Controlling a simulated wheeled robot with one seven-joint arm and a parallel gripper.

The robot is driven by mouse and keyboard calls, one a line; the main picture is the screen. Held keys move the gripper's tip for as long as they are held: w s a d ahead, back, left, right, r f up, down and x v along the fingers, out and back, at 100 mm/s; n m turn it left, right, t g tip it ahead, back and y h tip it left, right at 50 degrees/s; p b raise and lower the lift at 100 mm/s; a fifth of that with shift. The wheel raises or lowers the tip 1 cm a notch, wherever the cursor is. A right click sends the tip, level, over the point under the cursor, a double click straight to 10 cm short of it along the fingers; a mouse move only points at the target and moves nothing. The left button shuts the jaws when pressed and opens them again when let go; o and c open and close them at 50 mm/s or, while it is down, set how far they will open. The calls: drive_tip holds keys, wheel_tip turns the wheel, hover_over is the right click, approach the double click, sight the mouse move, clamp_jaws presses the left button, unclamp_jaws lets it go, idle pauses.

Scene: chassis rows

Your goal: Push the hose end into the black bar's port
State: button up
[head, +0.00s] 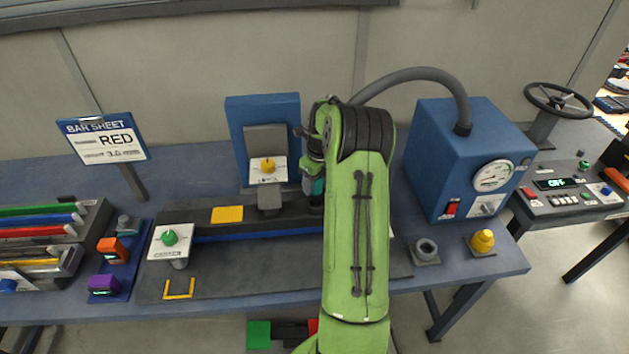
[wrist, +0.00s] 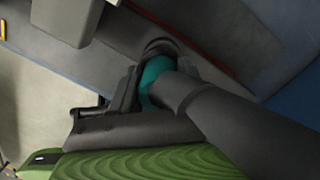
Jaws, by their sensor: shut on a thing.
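My gripper (wrist: 152,88) is shut on the hose end, a teal collar (wrist: 156,76) on a thick dark hose (wrist: 215,112). In the wrist view the collar lies close against a round dark port (wrist: 160,47); I cannot tell whether it is inside it. The grey hose (head: 420,72) arches from the blue gauge box to behind my arm in the head view. A sliver of teal (head: 318,186) shows beside my arm there. The long black bar (head: 190,216) lies across the bench, with a blue strip along its front; its right part is hidden by my arm.
The blue gauge box (head: 440,165) stands right of my arm. A clamp with a yellow knob (head: 268,166) stands behind the bar, and one with a green knob (head: 169,238) at its left end. A yellow cap (head: 482,241) and grey socket (head: 426,250) sit at front right.

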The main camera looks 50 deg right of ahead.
drive_tip(key=shift+f+b, duration=0.75)
drive_tip(key=shift+f, duration=0.35)
idle(0.5)
drive_tip(key=shift+f+b, duration=0.6)
drive_tip(key=shift+f, duration=0.25)
drive_tip(key=shift+s, duration=0.1)
drive_tip(key=o, duration=1.2)
drive_tip(key=r, duration=0.5)
drive_tip(key=s+r+p, duration=0.1)
drive_tip(key=r, duration=0.4)
drive_tip(key=s+r, duration=0.1)
drive_tip(key=r, duration=0.4)
drive_tip(key=shift+s+r+p, duration=0.15)
drive_tip(key=shift+r+p, duration=0.15)
drive_tip(key=shift+p, duration=0.1)
